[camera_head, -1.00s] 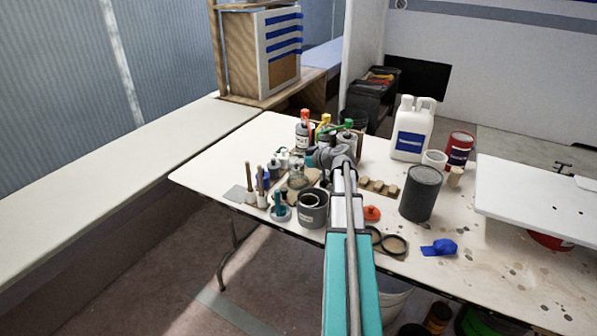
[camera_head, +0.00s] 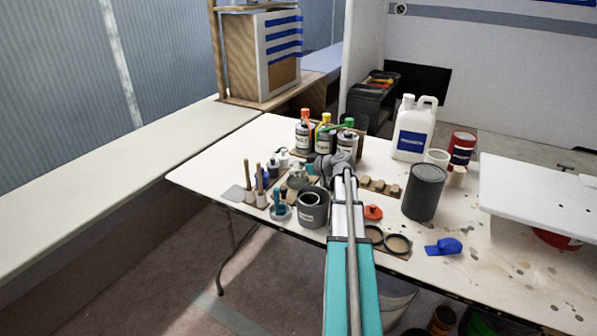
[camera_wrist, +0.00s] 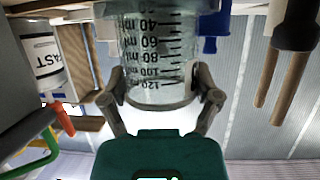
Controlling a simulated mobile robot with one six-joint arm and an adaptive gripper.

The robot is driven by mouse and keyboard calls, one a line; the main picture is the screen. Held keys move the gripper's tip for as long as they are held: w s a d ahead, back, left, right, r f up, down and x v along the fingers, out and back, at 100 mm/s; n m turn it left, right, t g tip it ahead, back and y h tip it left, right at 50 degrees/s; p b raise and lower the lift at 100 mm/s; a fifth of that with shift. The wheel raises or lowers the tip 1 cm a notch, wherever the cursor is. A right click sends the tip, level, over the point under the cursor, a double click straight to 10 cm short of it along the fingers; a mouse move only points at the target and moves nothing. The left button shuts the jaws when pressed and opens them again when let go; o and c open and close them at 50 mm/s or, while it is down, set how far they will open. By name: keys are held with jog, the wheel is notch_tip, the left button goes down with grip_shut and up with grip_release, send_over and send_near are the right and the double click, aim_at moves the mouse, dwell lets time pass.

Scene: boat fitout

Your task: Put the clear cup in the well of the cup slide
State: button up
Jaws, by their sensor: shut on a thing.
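The clear cup (camera_wrist: 158,55) fills the upper middle of the wrist view. It has dark volume marks and appears upside down in that picture. My gripper (camera_wrist: 165,92) has a finger on each side of the cup, shut on it near its rim. In the head view, the cup (camera_head: 297,178) is small, at the left end of my gripper (camera_head: 313,171), low among the bottles and tools on the table. The cup slide and its well cannot be made out clearly; my arm and nearby items crowd that area.
Labelled bottles with red, yellow and green tops (camera_head: 325,137) stand behind my gripper. A grey pot (camera_head: 313,211) and brushes (camera_head: 249,190) stand in front and to the left. A dark can (camera_head: 424,193) and white jug (camera_head: 412,130) are to the right. The table's left corner is clear.

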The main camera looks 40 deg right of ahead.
jog(key=shift+f, duration=0.2)
jog(key=o, duration=0.8)
jog(key=shift+r, duration=0.15)
jog(key=shift+r, duration=0.15)
jog(key=shift+p+v, duration=2.3)
jog(key=shift+v, duration=3.7)
